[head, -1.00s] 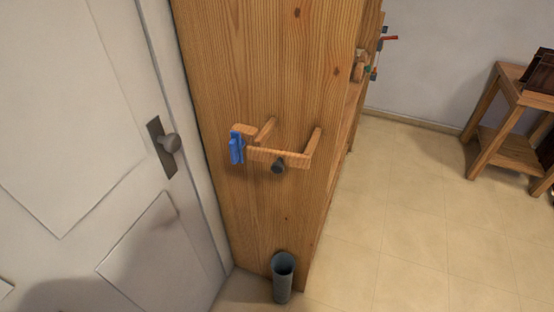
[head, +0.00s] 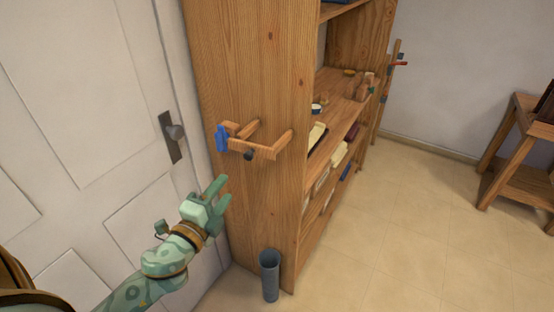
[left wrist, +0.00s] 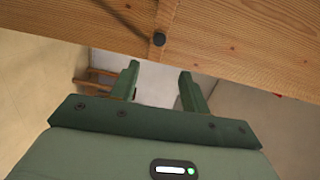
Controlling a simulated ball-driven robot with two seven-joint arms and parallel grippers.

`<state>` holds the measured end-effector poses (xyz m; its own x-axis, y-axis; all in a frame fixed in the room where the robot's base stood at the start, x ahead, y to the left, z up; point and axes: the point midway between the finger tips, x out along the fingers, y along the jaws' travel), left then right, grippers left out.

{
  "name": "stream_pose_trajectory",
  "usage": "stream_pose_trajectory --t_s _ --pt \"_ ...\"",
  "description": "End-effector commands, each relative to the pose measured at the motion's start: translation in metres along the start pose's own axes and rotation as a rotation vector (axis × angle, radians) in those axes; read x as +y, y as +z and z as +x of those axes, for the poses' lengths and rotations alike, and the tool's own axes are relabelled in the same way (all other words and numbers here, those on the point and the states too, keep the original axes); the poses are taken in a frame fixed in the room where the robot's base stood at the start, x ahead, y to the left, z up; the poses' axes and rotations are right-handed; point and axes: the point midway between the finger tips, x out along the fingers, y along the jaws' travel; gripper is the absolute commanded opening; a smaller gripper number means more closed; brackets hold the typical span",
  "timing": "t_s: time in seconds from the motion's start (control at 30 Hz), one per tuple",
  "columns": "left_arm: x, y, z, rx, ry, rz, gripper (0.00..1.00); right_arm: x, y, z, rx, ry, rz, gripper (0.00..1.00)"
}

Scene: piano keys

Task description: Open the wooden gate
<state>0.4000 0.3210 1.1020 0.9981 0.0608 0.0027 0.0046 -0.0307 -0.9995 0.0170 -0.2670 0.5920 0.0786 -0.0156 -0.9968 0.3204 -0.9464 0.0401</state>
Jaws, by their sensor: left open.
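The wooden gate (head: 262,149) is a small frame of light wooden bars standing out from the side panel of a tall wooden shelf. A blue piece (head: 221,138) sits at its left end and a dark round knob (head: 249,155) on its front bar. My left gripper (head: 221,194) is open and empty, below and left of the gate, and not touching it. My right gripper is not in view.
A white door (head: 90,90) with a dark handle (head: 172,135) stands at the left. A grey-blue bin (head: 270,277) is on the floor by the shelf (head: 270,215). A wooden stand (head: 515,160) is at the right. The tiled floor (head: 400,230) between is clear.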

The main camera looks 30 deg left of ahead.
Motion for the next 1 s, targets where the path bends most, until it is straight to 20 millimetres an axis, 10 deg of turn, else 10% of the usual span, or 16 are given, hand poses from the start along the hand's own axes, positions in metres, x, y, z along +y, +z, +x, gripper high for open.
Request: stream_pose_trajectory --t_s 0.7,1.0 --pt "0.001 0.003 0.142 -0.008 0.000 0.034 0.46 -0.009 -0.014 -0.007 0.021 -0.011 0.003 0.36" --pt "0.002 0.003 0.163 -0.007 0.002 0.034 0.46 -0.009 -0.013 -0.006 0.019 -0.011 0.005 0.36"
